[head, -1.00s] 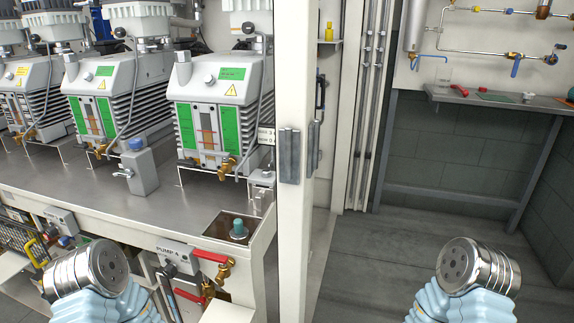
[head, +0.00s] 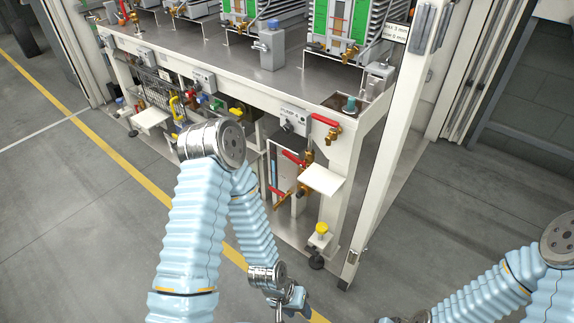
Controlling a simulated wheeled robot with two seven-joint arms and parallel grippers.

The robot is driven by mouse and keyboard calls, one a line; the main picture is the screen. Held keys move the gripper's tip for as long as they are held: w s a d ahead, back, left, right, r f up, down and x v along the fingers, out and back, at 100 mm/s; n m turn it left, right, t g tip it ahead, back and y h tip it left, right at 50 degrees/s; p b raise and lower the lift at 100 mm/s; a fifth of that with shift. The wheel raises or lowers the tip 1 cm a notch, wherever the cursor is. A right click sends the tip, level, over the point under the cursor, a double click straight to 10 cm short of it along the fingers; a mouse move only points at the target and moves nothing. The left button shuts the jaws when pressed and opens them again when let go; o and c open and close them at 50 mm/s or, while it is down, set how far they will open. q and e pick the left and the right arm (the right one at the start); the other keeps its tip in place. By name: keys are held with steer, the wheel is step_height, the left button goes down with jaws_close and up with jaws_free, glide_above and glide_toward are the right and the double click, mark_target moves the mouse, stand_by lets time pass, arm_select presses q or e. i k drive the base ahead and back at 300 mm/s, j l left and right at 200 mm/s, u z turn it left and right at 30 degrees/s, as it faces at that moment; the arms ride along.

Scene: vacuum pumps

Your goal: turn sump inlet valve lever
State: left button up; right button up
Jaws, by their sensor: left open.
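Several red valve levers show on brass valves at the front of the pump bench. One red lever (head: 325,120) sits just under the bench top edge, a second red lever (head: 292,158) is lower, and a third red lever (head: 277,192) is lower still. I cannot read which one belongs to the sump inlet. My left gripper (head: 290,304) is small at the bottom middle, pointing down, open and empty. It is apart from the levers, below them in the picture. My right arm enters at the lower right; its gripper is outside the picture.
The pump bench (head: 200,62) carries several pumps. A white shelf plate (head: 322,180) and a yellow-topped knob (head: 321,229) stand out low beside the levers. A white post (head: 385,165) rises to their right. The grey floor (head: 80,220) in front is clear.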

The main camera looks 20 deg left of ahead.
mark_target(303, 164)
steer(key=k+z, duration=0.1)
steer(key=z, duration=1.8)
steer(key=k+j+z, duration=0.15)
steer(key=k+j, duration=0.25)
steer(key=j, duration=0.35)
steer(key=k+j+z, duration=0.15)
steer(key=k+j, duration=0.35)
steer(key=j, duration=0.2)
steer(key=k+j+z, duration=0.2)
steer(key=k+j, duration=0.25)
steer(key=j, duration=0.15)
